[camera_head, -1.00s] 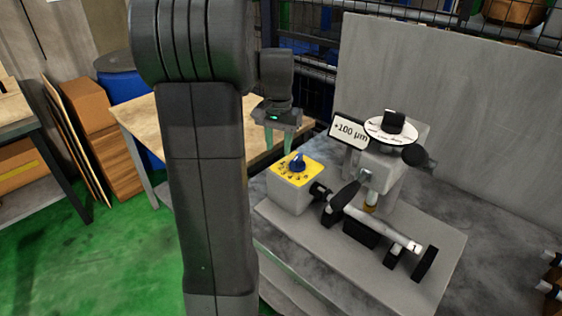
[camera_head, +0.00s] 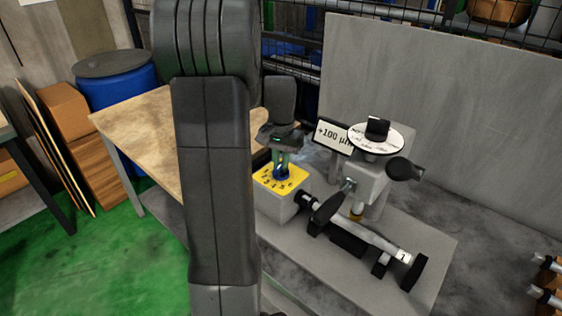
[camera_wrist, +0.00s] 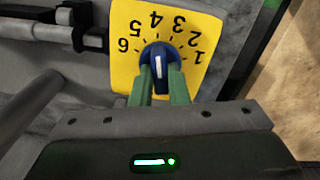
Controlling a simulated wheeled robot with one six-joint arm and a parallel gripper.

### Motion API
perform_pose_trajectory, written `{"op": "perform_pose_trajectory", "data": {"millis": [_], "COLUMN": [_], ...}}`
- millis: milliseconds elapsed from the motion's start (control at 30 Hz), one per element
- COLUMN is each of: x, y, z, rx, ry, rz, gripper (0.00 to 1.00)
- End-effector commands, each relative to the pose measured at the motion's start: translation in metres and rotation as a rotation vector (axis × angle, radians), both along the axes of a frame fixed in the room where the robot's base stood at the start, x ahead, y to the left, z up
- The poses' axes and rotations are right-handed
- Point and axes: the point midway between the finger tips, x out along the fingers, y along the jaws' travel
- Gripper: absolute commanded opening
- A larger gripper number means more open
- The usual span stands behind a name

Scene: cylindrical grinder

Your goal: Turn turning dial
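The blue turning dial (camera_head: 281,171) sits on a yellow plate (camera_head: 266,182) on top of a grey box at the left end of the grinder. In the wrist view the dial (camera_wrist: 159,58) has a white pointer line, and numbers on the yellow plate (camera_wrist: 122,75) run around it, upside down. My gripper (camera_head: 281,164) comes down from above onto the dial. Its two green fingers (camera_wrist: 161,78) lie on either side of the dial's grip, close against it. The fingertips are partly hidden by the dial.
The grinder's shaft (camera_head: 365,235) and a white disc dial (camera_head: 361,137) with a black knob stand right of the box, beside a "+100 µm" sign (camera_head: 333,134). A grey panel (camera_head: 430,110) is behind. A wooden table (camera_head: 130,120) stands left.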

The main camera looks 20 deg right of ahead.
Motion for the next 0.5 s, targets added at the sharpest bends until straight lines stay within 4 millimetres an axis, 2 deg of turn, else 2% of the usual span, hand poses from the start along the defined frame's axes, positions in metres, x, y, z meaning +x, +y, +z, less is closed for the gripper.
{"op": "perform_pose_trajectory", "data": {"millis": [267,500], "x": [0.0,0.0002], "y": [0.0,-0.0001], "z": [0.0007,0.0013], "rx": [0.0,0.0], "ry": [0.0,0.0], "rz": [0.031,0.158], "gripper": [0.0,0.0]}}
